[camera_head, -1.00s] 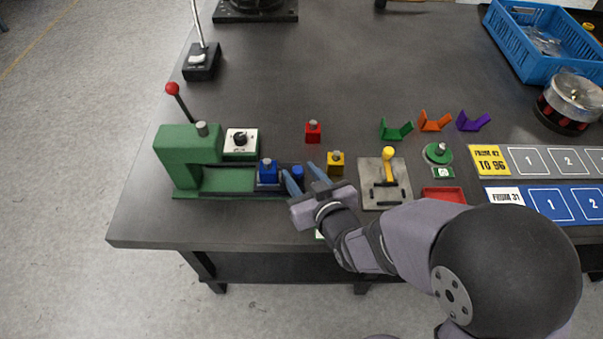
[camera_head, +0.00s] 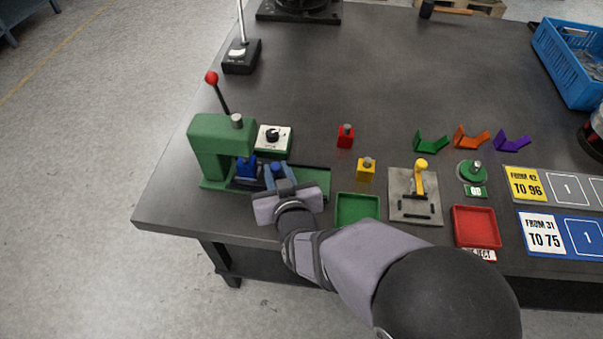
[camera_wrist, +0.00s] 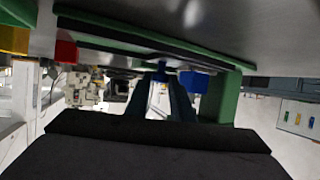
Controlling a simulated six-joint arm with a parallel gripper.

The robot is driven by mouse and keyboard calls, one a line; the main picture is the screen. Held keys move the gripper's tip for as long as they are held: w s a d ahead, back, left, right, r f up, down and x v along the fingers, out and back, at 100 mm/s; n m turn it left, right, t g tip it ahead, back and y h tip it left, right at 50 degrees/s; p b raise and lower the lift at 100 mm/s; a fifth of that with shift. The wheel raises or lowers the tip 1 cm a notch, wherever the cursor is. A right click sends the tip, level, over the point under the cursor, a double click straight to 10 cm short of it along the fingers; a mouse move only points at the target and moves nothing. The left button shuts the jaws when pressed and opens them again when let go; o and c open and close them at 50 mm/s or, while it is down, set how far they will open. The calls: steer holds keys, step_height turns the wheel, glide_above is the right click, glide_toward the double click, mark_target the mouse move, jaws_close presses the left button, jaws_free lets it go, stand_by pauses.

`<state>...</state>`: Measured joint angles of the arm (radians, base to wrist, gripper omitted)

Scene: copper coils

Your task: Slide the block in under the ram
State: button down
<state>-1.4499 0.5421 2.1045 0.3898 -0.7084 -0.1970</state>
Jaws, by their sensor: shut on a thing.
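The green press (camera_head: 213,130) stands at the left of the table, with a round grey ram top (camera_head: 237,120) on its head. The blue block (camera_head: 246,168) sits on a dark slide by the right edge of the press head. I cannot tell if it is fully under the ram. A blue knob (camera_head: 276,167) stands to its right. My gripper (camera_head: 280,180) is shut on the knob from the front. In the wrist view the blue block (camera_wrist: 196,82) shows beside the knob (camera_wrist: 160,74), close to the green press column (camera_wrist: 224,100).
The green rail (camera_head: 315,182) is bare to the right of my gripper. A dial box (camera_head: 273,140) stands behind it. A red block (camera_head: 345,136), a yellow block (camera_head: 366,168) and a green tray (camera_head: 358,209) are to the right. The red-knobbed lever (camera_head: 212,78) rises behind the press.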

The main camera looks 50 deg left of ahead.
steer(key=shift+s+a+r, duration=0.1)
steer(key=shift+s+a, duration=0.05)
steer(key=shift+s, duration=0.05)
steer(key=c, duration=1.6)
jaws_free()
steer(key=shift+a, duration=0.1)
steer(key=shift+o, duration=0.2)
steer(key=shift+d, duration=0.2)
steer(key=shift+b+v, duration=0.3)
steer(key=shift+v, duration=3.25)
